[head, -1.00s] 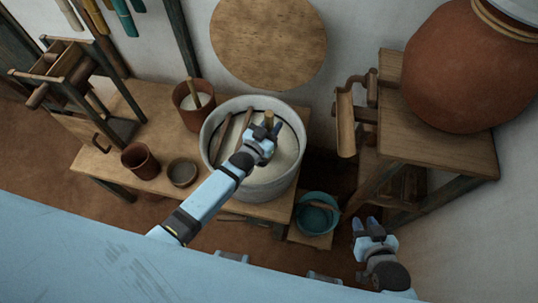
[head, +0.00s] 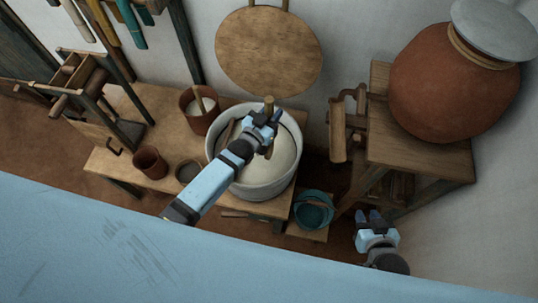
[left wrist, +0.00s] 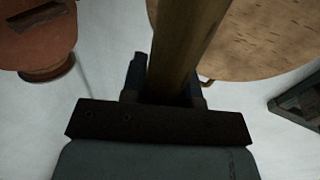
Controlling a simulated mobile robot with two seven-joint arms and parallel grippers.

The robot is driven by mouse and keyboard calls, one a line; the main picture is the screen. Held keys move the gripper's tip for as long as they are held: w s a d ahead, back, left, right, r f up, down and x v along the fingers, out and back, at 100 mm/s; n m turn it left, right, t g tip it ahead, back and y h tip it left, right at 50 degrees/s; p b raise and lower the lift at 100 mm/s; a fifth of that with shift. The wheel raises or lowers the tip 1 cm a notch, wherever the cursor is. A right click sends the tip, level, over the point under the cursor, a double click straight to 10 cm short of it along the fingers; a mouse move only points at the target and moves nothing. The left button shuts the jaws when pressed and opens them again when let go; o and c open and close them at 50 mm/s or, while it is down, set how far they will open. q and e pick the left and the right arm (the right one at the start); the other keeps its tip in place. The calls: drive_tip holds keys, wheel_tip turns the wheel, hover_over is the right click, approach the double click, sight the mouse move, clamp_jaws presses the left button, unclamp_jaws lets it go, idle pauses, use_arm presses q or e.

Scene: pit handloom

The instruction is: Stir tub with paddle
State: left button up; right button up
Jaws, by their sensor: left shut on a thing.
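The tub (head: 213,150) is a large grey-white round vessel on the low wooden bench, with pale liquid (head: 283,157) inside. My left gripper (head: 265,119) is over the tub, shut on the wooden paddle (head: 268,102). The paddle's shaft stands roughly upright, with its top above the fingers and its lower part reaching down toward the liquid; its lower end is hard to make out. In the left wrist view the shaft (left wrist: 187,45) rises between the fingers. My right gripper (head: 372,216) is open and empty, low at the right.
A brown pot with a stick (head: 199,108), a brown cup (head: 150,162) and a small bowl (head: 187,171) stand left of the tub. A teal bucket (head: 313,212) is at lower right. A large clay pot (head: 440,85) sits on a wooden stand (head: 420,162). A round board (head: 268,50) is behind.

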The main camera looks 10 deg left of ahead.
use_arm(q)
wheel_tip(320, 180, up, 8)
drive_tip(key=shift+r, duration=0.25)
idle(1.2)
